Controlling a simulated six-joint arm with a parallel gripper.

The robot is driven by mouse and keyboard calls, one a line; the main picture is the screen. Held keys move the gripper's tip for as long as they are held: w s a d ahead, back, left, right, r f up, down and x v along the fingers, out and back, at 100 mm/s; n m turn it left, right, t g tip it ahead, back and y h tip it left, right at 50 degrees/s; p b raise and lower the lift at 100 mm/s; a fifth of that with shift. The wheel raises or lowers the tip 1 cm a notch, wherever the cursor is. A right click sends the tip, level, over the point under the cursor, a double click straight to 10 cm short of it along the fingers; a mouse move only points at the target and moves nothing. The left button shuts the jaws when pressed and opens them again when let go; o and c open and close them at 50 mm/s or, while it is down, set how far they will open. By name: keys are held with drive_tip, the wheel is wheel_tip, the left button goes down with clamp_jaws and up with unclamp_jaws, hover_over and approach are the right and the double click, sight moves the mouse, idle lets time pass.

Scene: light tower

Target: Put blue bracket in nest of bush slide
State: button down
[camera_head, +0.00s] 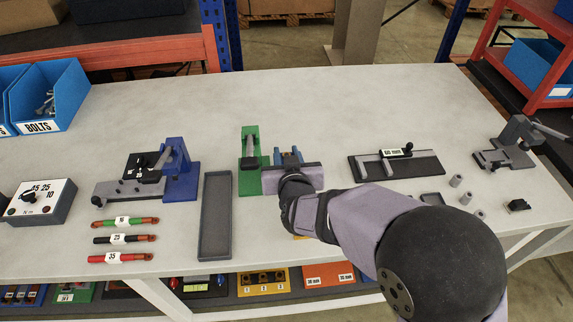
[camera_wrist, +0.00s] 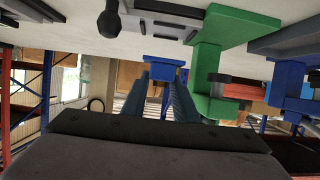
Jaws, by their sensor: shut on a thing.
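My gripper (camera_head: 289,156) is near the middle of the table, beside the green fixture (camera_head: 249,180), which has a grey lever. In the wrist view its two blue-grey fingers (camera_wrist: 168,95) are shut on a blue bracket (camera_wrist: 165,63) at their tips. The bracket is mostly hidden in the head view. The green fixture (camera_wrist: 213,75) stands just right of the fingers in the wrist view. A dark slide plate marked 60 mm (camera_head: 427,167), with a black knob, lies to the right of my gripper. The frames do not clearly show which fixture is the bush slide or where its nest is.
A blue fixture with a grey slide (camera_head: 180,183), an empty grey tray (camera_head: 215,225) and three coloured bars (camera_head: 124,238) lie left. Small grey bushes (camera_head: 465,198), a black part (camera_head: 518,205) and a grey lever fixture (camera_head: 505,158) stand right. The back of the table is clear.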

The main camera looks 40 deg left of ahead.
drive_tip(key=shift+f, duration=2)
drive_tip(key=c, duration=1.4)
unclamp_jaws()
drive_tip(key=shift+r, duration=0.2)
drive_tip(key=shift+s+d, duration=0.2)
drive_tip(key=shift+s, duration=0.05)
drive_tip(key=v, duration=1.1)
drive_tip(key=shift+b, duration=0.35)
drive_tip(key=shift+d+r, duration=0.15)
drive_tip(key=shift+d, duration=0.05)
